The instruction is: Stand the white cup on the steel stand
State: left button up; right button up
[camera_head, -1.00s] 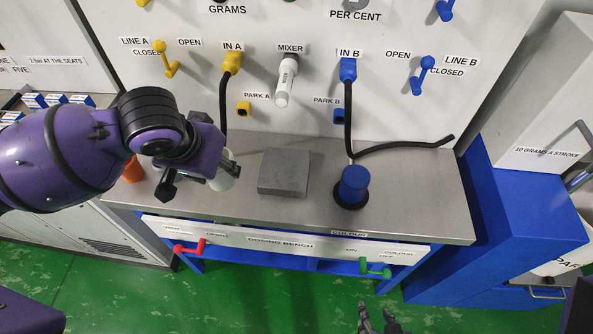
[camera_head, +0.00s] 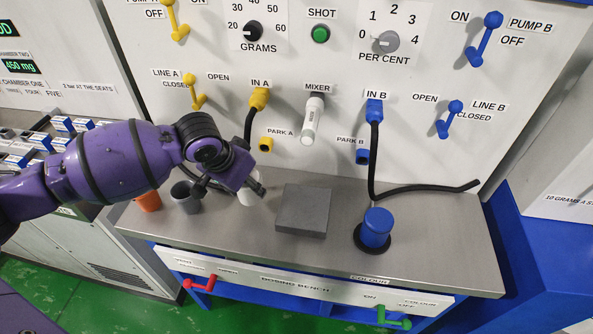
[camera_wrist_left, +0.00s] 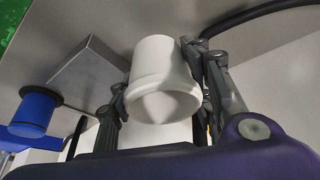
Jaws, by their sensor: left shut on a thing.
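The white cup (camera_head: 247,193) is held between the fingers of my left gripper (camera_head: 232,188), which partly hides it in the head view. In the left wrist view the cup (camera_wrist_left: 163,78) sits between the two dark fingers (camera_wrist_left: 163,88). The steel stand (camera_head: 303,210) is a low, flat-topped grey block on the bench, just right of the cup. It also shows in the left wrist view (camera_wrist_left: 92,68), apart from the cup. Its visible top is bare. I cannot tell exactly how high the cup is above the bench. My right gripper is out of view.
An orange cup (camera_head: 148,201) and a grey cup (camera_head: 185,197) stand left on the steel bench (camera_head: 440,240). A blue cylinder on a black base (camera_head: 376,230) stands right of the stand. The white mixer nozzle (camera_head: 311,122) and black hoses hang from the panel behind.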

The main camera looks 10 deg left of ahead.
pick_arm(q)
jog(key=shift+w+a+f, duration=0.2)
jog(key=shift+w+f, duration=0.15)
jog(key=shift+f, duration=0.1)
jog(key=shift+w+a+f, duration=0.15)
jog(key=shift+w+f, duration=0.2)
jog(key=shift+f, duration=0.1)
jog(key=f, duration=0.3)
jog(key=shift+w+a+f, duration=0.15)
jog(key=shift+w+f, duration=0.05)
jog(key=shift+w, duration=0.05)
jog(key=shift+f, duration=0.15)
jog(key=shift+f, duration=0.15)
jog(key=o, duration=1.2)
jog(key=shift+o, duration=0.2)
